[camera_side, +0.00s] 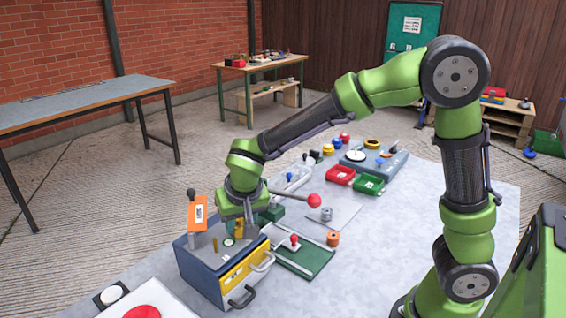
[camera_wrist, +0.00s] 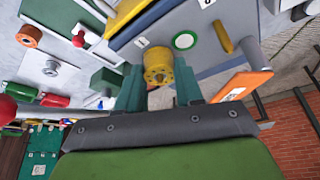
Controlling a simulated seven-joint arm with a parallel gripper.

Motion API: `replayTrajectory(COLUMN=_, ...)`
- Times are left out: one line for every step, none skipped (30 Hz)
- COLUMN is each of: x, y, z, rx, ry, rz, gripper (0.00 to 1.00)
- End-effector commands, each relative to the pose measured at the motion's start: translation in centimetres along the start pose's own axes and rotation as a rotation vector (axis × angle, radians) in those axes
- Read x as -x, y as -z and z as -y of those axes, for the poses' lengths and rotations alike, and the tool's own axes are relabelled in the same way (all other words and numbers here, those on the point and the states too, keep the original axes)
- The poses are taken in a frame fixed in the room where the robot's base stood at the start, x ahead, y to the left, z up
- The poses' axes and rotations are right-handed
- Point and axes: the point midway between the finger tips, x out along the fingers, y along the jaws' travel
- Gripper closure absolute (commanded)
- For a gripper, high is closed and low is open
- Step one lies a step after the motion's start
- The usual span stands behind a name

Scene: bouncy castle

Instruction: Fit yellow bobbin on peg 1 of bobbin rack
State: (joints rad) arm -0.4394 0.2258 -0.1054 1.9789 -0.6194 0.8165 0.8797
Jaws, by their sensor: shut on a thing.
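The yellow bobbin (camera_wrist: 158,65) is between the two teal fingers of my gripper (camera_wrist: 159,84), which is shut on it; its round end with small holes shows in the wrist view. In the side view the yellow bobbin (camera_side: 239,229) shows partly under my gripper (camera_side: 238,222), over the top of a blue-grey drawer cabinet (camera_side: 196,259). A brass-coloured upright peg (camera_side: 215,244) stands on that top, left of the bobbin; it also shows in the wrist view (camera_wrist: 222,38). I cannot tell which thing is the bobbin rack or which peg is peg 1, nor whether the bobbin touches anything below.
An orange sign (camera_side: 200,213) and a dark-knobbed lever stand close left of my gripper. A red ball knob (camera_side: 314,200) is to the right.

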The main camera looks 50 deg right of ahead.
Motion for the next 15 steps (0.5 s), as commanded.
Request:
replayTrajectory(x=-0.03, y=-0.01, z=-0.01, rx=0.0, ry=0.0, rz=0.0, gripper=0.93)
replayTrajectory(x=-0.03, y=-0.01, z=-0.01, rx=0.0, ry=0.0, rz=0.0, gripper=0.93)
replayTrajectory(x=-0.03, y=-0.01, z=0.0, rx=0.0, ry=0.0, rz=0.0, gripper=0.93)
replayTrajectory(x=-0.03, y=-0.01, z=-0.01, rx=0.0, ry=0.0, rz=0.0, gripper=0.93)
replayTrajectory(x=-0.03, y=-0.01, z=-0.01, rx=0.0, ry=0.0, rz=0.0, gripper=0.93)
replayTrajectory(x=-0.02, y=-0.01, z=-0.01, rx=0.0, ry=0.0, rz=0.0, gripper=0.93)
replayTrajectory(x=-0.02, y=-0.01, z=-0.01, rx=0.0, ry=0.0, rz=0.0, gripper=0.63)
replayTrajectory(x=-0.02, y=-0.01, z=-0.01, rx=0.0, ry=0.0, rz=0.0, gripper=0.58)
replayTrajectory(x=-0.02, y=-0.02, z=-0.01, rx=0.0, ry=0.0, rz=0.0, gripper=0.52)
replayTrajectory(x=-0.02, y=-0.02, z=-0.01, rx=0.0, ry=0.0, rz=0.0, gripper=0.47)
replayTrajectory(x=-0.02, y=-0.02, z=-0.01, rx=0.0, ry=0.0, rz=0.0, gripper=0.43)
replayTrajectory(x=-0.02, y=-0.02, z=-0.01, rx=0.0, ry=0.0, rz=0.0, gripper=0.37)
replayTrajectory(x=-0.02, y=-0.02, z=-0.01, rx=0.0, ry=0.0, rz=0.0, gripper=0.34)
replayTrajectory(x=-0.02, y=-0.02, z=-0.01, rx=0.0, ry=0.0, rz=0.0, gripper=0.34)
replayTrajectory(x=-0.02, y=-0.02, z=-0.01, rx=0.0, ry=0.0, rz=0.0, gripper=0.34)
